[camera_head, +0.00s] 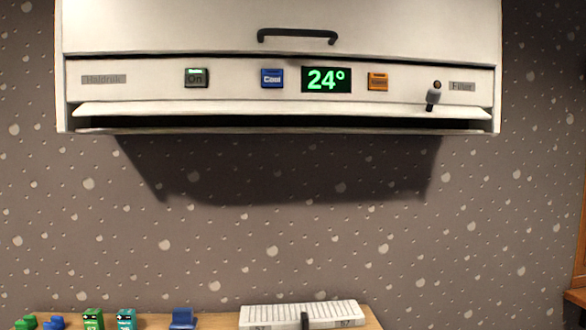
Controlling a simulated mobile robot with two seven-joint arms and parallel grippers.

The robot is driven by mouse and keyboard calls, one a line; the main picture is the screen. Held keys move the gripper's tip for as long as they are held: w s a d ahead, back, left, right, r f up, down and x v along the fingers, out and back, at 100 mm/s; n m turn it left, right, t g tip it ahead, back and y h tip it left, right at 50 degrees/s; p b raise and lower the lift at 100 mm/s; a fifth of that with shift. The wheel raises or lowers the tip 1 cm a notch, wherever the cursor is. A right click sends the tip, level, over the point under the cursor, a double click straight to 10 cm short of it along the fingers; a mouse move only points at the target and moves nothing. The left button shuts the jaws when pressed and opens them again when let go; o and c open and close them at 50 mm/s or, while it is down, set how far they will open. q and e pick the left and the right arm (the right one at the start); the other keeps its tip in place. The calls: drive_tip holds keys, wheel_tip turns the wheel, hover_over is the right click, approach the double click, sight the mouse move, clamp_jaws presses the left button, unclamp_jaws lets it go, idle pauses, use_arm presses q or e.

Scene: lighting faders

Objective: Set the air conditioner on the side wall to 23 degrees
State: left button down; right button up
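The white air conditioner (220,88) hangs on the wall across the top of the view. Its green display (326,80) reads 24°. A blue button (272,78) labelled Cool sits just left of the display. An orange button (378,81) sits just right of it, its label too small to read. A grey button (196,78) marked On, with a green lit strip, is further left. A small lever (433,95) is at the right, beside the Filter label (462,87). Neither of my grippers is in view.
A dark handle (297,36) is on the upper cover, and a flap (280,109) juts out below the panel. Below, a wooden surface (215,321) holds a white slatted device (300,313) and several small green and blue objects. The wall between is clear.

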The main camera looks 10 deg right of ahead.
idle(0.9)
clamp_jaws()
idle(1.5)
